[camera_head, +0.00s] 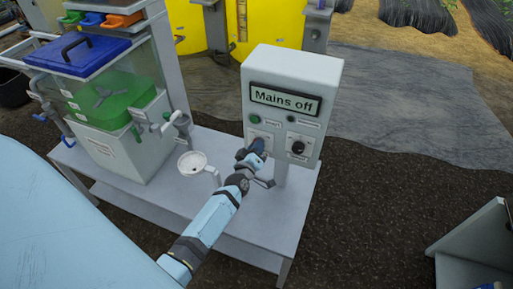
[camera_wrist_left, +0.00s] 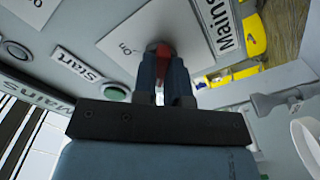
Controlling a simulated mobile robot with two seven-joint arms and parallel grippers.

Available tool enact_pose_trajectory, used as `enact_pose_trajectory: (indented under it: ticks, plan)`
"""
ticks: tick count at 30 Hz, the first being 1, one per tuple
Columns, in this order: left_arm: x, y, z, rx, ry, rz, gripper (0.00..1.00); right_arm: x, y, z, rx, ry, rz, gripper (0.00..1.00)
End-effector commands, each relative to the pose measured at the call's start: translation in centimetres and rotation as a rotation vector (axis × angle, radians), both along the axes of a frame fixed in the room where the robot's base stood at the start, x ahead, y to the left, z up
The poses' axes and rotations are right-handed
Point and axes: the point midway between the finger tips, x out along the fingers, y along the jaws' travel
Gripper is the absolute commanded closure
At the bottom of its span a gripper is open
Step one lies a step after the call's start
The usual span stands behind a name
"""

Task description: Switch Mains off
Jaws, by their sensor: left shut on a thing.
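A white control box (camera_head: 293,75) stands on a post at the right end of the bench. Its dark-framed sign (camera_head: 285,100) reads "Mains off". My left gripper (camera_head: 257,147) is at the lower left of the panel front and hides the control there. In the left wrist view its fingers (camera_wrist_left: 162,75) are shut on a red knob (camera_wrist_left: 160,46), on a pale plate next to a "Mains" label (camera_wrist_left: 226,28). The knob is mostly hidden, so its exact angle is unclear. My right gripper is in neither view.
A green button (camera_head: 255,119) marked "Start" sits above the gripper, and it shows in the left wrist view (camera_wrist_left: 116,94). A black knob (camera_head: 298,148) is right of it.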

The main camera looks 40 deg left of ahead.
Motion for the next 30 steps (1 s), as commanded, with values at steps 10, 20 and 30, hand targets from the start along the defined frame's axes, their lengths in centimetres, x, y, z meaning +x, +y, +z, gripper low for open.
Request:
enact_pose_trajectory:
  ticks: [10,20,30]
  plan:
    - [0.0,0.0,0.1,-0.001,-0.003,0.001,0.62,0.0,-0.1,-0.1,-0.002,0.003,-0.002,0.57]
    - [-0.6,-0.1,0.1,0.000,0.001,0.001,0.62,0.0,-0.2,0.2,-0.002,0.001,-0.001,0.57]
    - [-7.2,-1.7,0.3,0.000,0.003,0.000,0.62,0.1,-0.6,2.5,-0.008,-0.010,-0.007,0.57]
